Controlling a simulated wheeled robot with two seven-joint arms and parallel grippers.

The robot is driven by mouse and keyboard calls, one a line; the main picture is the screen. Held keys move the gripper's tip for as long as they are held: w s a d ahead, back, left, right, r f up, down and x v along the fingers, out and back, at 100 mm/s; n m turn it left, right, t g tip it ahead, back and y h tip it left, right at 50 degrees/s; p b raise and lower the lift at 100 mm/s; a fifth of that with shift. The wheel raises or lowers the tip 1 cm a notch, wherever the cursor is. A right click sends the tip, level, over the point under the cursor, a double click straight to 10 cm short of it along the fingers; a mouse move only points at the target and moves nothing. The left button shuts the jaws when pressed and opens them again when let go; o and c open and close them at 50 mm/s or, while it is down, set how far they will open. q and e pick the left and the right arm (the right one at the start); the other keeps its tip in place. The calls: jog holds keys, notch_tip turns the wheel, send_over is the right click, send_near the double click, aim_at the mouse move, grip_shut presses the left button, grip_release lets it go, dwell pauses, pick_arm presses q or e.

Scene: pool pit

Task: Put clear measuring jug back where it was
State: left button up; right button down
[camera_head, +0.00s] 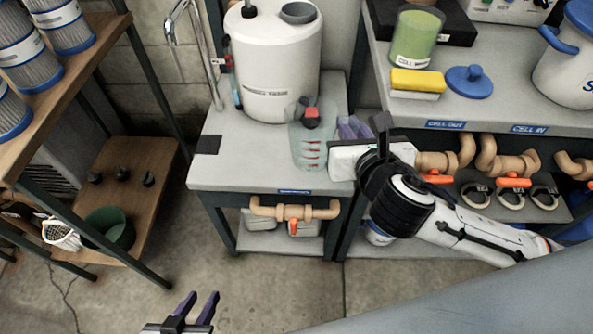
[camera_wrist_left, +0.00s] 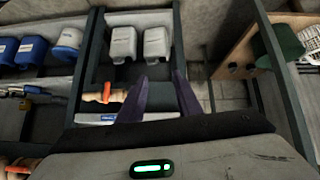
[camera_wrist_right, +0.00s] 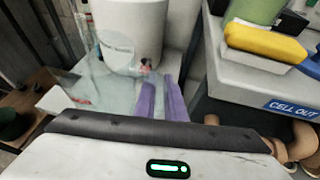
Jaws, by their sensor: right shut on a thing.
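The clear measuring jug (camera_head: 309,150), with red markings on its side, is upright over the front right of the grey bench top (camera_head: 230,168), in front of the white tank. I cannot tell whether its base touches the bench. My right gripper (camera_head: 352,128) comes in from the right and is shut on the jug at its right side. The right wrist view shows the jug (camera_wrist_right: 112,78) left of the purple fingers (camera_wrist_right: 162,95); the exact grip spot is unclear. My left gripper (camera_head: 202,308) is low over the floor, open and empty; its spread fingers also show in the left wrist view (camera_wrist_left: 160,95).
The white tank (camera_head: 275,70) stands behind the jug. On the right counter are a green-filled container (camera_head: 415,42), a yellow sponge (camera_head: 418,80) and a blue lid (camera_head: 469,80). Pipes with orange valves (camera_head: 293,212) run below. The bench's front left is clear except for a black patch (camera_head: 208,145).

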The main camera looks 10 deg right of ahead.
jog(key=s+a+f+b, duration=0.1)
jog(key=s+f+b, duration=0.1)
jog(key=f, duration=0.5)
jog(key=s+a+f+b, duration=0.1)
jog(key=s+f+b, duration=0.15)
jog(key=f, duration=0.45)
jog(key=w, duration=0.9)
jog(key=w+d+b, duration=0.1)
jog(key=w, duration=0.3)
jog(key=shift+w+d+r, duration=0.1)
jog(key=shift+w, duration=0.2)
jog(key=w+b, duration=0.1)
jog(key=w, duration=0.3)
jog(key=shift+d, duration=0.1)
jog(key=shift+s+f+b, duration=0.15)
jog(key=shift+f+b, duration=0.15)
jog(key=shift+f, duration=0.45)
jog(key=shift+n, duration=0.3)
jog(key=shift+f, duration=0.1)
jog(key=c, duration=1.8)
grip_release()
